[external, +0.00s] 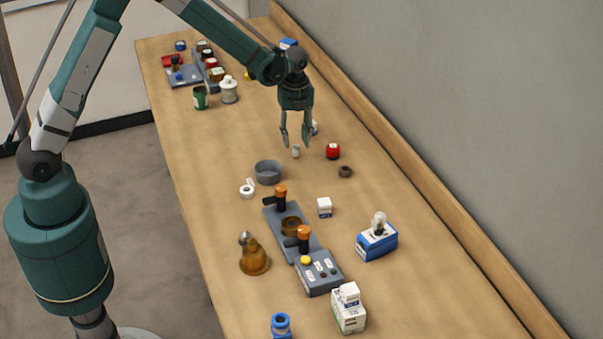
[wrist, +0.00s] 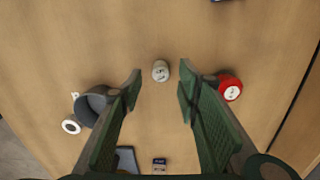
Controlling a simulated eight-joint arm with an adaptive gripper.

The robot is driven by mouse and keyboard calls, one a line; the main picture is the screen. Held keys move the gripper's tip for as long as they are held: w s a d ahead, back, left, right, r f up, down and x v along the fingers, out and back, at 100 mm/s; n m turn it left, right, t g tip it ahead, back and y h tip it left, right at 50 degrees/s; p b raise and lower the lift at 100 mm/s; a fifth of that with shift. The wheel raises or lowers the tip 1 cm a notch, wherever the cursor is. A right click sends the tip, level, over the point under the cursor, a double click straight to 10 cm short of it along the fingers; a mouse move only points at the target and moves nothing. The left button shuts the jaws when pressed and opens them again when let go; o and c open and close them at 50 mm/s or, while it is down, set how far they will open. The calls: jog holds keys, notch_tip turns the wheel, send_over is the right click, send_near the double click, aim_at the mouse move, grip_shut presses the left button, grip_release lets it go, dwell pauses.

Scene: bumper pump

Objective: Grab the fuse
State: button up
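A small pale cylinder with dark marks on its top, which looks like the fuse (wrist: 161,71), stands on the table. In the external view the fuse (external: 296,152) is just below my fingertips. My gripper (external: 296,141) points down with its fingers apart and nothing between them. In the wrist view my gripper (wrist: 160,82) shows its two green fingers on either side of the fuse in the picture, with the fuse centred slightly beyond the tips. I see no contact with it.
A red object (external: 333,151) is close on the right, with a small brown ring (external: 345,171) nearby. A grey bowl (external: 268,171) and white ring (external: 247,191) are on the left. A grey panel (external: 319,272) stands nearer the camera. A wooden ledge (external: 400,173) runs along the wall.

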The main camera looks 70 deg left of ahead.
aim_at(296, 146)
jog(key=shift+a+f, duration=0.1)
jog(key=shift+f, duration=2.25)
jog(key=shift+c, duration=0.6)
jog(key=c, duration=0.8)
